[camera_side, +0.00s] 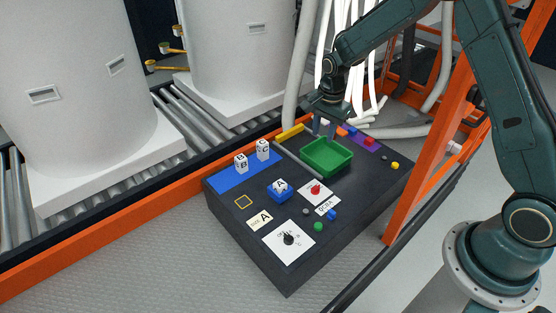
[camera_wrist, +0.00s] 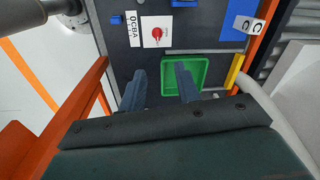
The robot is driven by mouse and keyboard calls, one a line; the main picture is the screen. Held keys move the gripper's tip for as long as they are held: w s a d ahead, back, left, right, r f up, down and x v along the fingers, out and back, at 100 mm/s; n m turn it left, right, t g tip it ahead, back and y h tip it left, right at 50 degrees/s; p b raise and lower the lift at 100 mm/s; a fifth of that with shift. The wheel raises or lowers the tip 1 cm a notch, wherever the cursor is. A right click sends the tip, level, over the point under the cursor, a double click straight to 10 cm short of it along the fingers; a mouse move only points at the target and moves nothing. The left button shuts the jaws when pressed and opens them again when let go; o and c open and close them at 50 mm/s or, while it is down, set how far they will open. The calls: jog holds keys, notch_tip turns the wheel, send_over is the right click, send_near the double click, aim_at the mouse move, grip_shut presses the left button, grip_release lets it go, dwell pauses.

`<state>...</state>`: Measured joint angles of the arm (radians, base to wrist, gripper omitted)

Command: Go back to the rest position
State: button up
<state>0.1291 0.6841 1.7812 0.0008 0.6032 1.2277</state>
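My gripper (camera_side: 324,125) is above the back-left part of the green tray (camera_side: 327,170), over the dark task board (camera_side: 262,232). In the wrist view its two fingers (camera_wrist: 160,85) stand apart with nothing between them, so it is open and empty. The green tray (camera_wrist: 202,66) lies beyond the fingers in that view, and the right finger covers part of it. The tray's visible floor looks empty. My gripper appears apart from the tray, though its exact height is hard to tell.
White blocks B (camera_side: 241,163) and C (camera_side: 263,150) stand by the blue area (camera_side: 232,180). Block A (camera_side: 280,186) sits on a blue base. A red knob (camera_side: 316,189), black dial (camera_side: 288,239) and yellow bar (camera_side: 289,132) are on the board. An orange post (camera_side: 420,150) stands right.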

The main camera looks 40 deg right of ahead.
jog(key=s+a+r+n+t, duration=0.15)
jog(key=s+r+n, duration=0.35)
jog(key=r, duration=0.5)
jog(key=s+a+r+n+t, duration=0.1)
jog(key=s+a+r+n, duration=0.1)
jog(key=s+r, duration=0.65)
jog(key=s+a+r+n+t, duration=0.1)
jog(key=s+r+n, duration=0.2)
jog(key=s, duration=0.5)
jog(key=s+a+r+n+t, duration=0.1)
jog(key=s+r+n, duration=0.2)
jog(key=s, duration=0.6)
jog(key=n, duration=0.2)
jog(key=shift+a+n, duration=0.3)
jog(key=shift+a, duration=0.1)
